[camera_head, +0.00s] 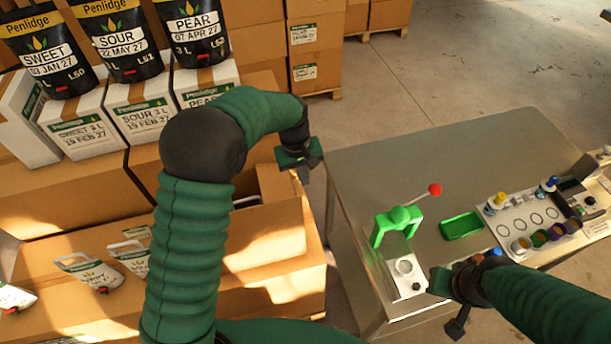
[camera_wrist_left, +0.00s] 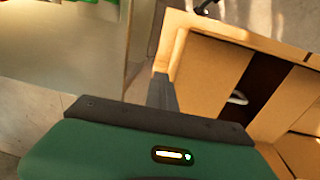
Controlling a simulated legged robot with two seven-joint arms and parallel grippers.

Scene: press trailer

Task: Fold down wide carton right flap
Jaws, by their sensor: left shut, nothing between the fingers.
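The wide carton (camera_head: 290,285) is brown cardboard and stands left of the metal table. In the head view one flap (camera_head: 265,238) slants up along its near side, and another panel (camera_head: 275,182) stands at its far right. My left arm hides much of its top. The left wrist view shows the carton (camera_wrist_left: 188,22) with panels beside a dark gap (camera_wrist_left: 262,82), a white item partly visible inside. My left gripper (camera_head: 304,172) is shut and empty at the carton's far right corner; its fingertips (camera_wrist_left: 161,82) appear beside the carton's edge; contact is unclear. My right gripper (camera_head: 452,303) is over the table's near edge.
The metal table (camera_head: 420,155) holds a green press (camera_head: 398,220) with a red-knobbed lever, a green tray (camera_head: 461,226) and a panel of coloured caps (camera_head: 540,225). Stacked boxes with black pouches (camera_head: 130,40) fill the back left. White pouches (camera_head: 90,270) lie at left.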

